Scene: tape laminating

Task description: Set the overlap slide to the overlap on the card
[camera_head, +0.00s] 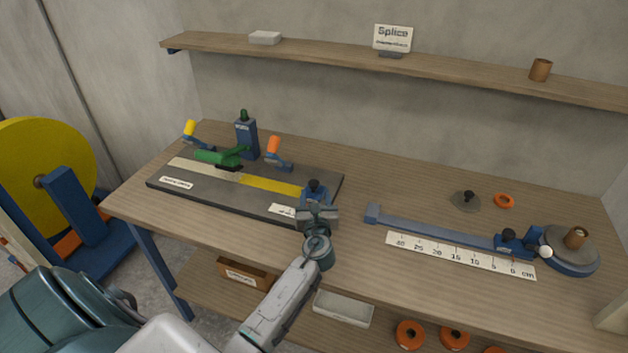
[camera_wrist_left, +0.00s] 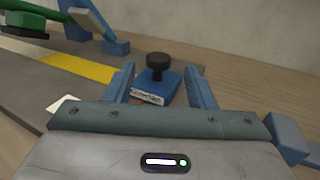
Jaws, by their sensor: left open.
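A blue block with a black knob (camera_head: 314,187) sits at the right end of the dark splicing board (camera_head: 215,195), by the yellow strip (camera_head: 270,186). Its small label is too blurred to read surely, so I cannot tell if it is the overlap slide. My left gripper (camera_head: 317,212) is open just in front of it. In the left wrist view, the block (camera_wrist_left: 172,90) stands between and beyond the open left fingers (camera_wrist_left: 160,82); contact is not clear. The card (camera_head: 392,38) on the shelf reads "Splice"; its smaller line is unreadable. My right gripper is not in view.
A blue rail (camera_head: 440,230) with a knobbed slider (camera_head: 511,240) and a cm scale (camera_head: 457,256) lies to the right. Bare table lies between board and rail.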

